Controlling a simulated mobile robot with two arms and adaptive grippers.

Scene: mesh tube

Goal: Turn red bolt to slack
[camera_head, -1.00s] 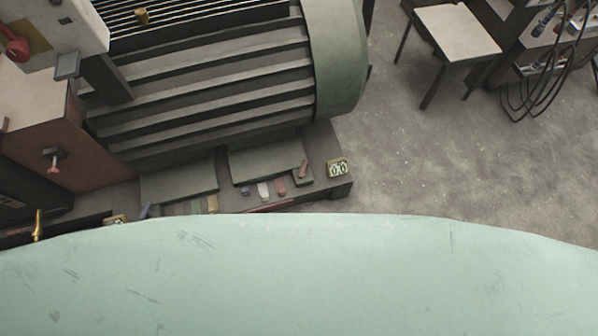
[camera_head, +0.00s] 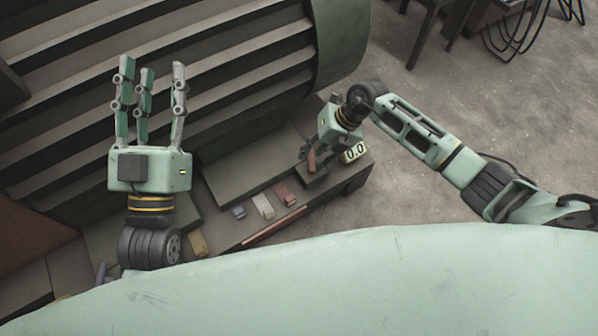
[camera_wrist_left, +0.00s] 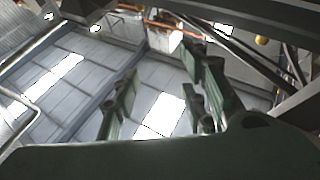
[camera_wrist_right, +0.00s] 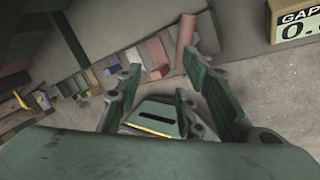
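The red bolt (camera_head: 311,158) stands at the right end of the machine's base, beside a small display (camera_head: 356,151) reading 0.0. In the right wrist view the bolt (camera_wrist_right: 186,30) shows just past the fingertips of my right gripper (camera_wrist_right: 165,72), nearer the right-hand fingers. The fingers are apart with nothing between them; I cannot tell whether one touches the bolt. In the head view my right gripper (camera_head: 318,152) is at the bolt and partly hides it. My left gripper (camera_head: 150,66) is open and empty, fingers pointing up the picture, in front of the ribbed machine.
Small blocks lie along the base: blue (camera_head: 238,212), white (camera_head: 263,206), red (camera_head: 285,195) and yellow (camera_head: 197,243). A long red bar (camera_head: 275,225) lies along the front edge. The large ribbed motor (camera_head: 240,80) rises behind. Open floor (camera_head: 430,90) lies to the right.

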